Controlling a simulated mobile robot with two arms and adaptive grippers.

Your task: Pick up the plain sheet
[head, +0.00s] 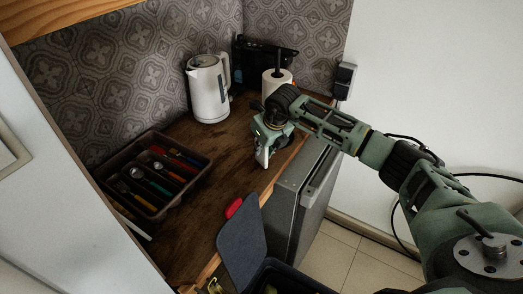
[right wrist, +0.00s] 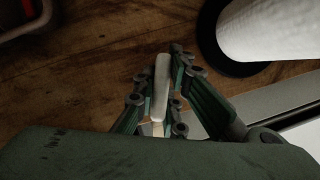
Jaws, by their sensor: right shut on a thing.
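My right gripper (head: 265,140) points down over the right part of the wooden counter, in front of the paper roll. It is shut on a narrow pale thing (right wrist: 160,85), seen between the fingers in the right wrist view. Its pale end (head: 262,156) shows below the fingers in the head view. I cannot tell whether this is the plain sheet. A flat, plain grey-blue sheet-like piece (head: 241,246) is at the counter's front edge, apart from the gripper. My left gripper is not in view.
On the counter (head: 205,150) stand a white kettle (head: 208,90), a paper roll (head: 276,82) and a dark cutlery tray (head: 112,192). A red item (head: 233,208) lies near the front edge. A grey cabinet (head: 300,197) stands below right. The counter's middle is clear.

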